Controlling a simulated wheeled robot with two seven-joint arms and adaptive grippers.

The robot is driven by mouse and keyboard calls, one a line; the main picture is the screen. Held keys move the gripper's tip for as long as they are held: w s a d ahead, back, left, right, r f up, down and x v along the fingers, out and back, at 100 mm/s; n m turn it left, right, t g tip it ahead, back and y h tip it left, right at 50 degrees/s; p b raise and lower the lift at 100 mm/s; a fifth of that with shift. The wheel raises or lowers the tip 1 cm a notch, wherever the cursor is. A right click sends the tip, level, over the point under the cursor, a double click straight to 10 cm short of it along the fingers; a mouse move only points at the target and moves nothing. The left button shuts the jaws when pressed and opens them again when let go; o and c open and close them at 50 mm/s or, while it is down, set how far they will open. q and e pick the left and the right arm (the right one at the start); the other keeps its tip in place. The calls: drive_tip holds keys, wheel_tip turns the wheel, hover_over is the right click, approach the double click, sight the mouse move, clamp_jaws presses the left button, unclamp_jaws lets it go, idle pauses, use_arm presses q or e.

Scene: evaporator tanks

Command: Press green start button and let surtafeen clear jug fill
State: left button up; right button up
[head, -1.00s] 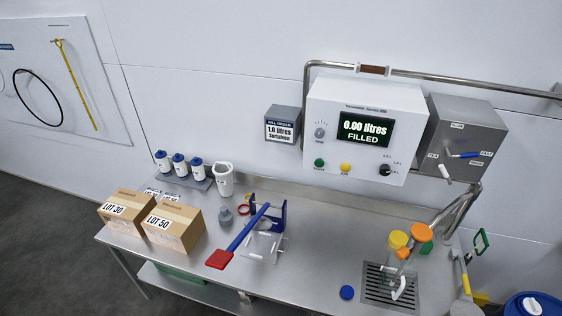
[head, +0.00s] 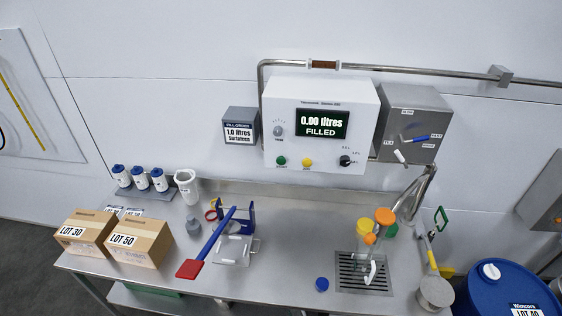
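The green start button (head: 281,161) is at the lower left of the white filling panel (head: 320,92) on the wall. A yellow button (head: 307,162) and a black knob (head: 345,161) are to its right. The panel's display (head: 322,124) reads 0.00 litres filled. On the drain grate (head: 350,286), under the metal spout, a white handle (head: 371,272) stands up; it seems to belong to a clear jug whose outline is hard to see. Orange (head: 385,216), yellow (head: 363,227) and green (head: 391,231) round pieces are just behind it. Neither gripper is in view.
A grey box (head: 415,125) with valve handles is right of the panel. A sign (head: 239,134) reads 1.0 litres Surtafeen. A blue cap (head: 322,284), a red-and-blue tool (head: 207,242), cartons (head: 138,241) and white bottles are on the steel bench. A blue drum (head: 500,300) stands at right.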

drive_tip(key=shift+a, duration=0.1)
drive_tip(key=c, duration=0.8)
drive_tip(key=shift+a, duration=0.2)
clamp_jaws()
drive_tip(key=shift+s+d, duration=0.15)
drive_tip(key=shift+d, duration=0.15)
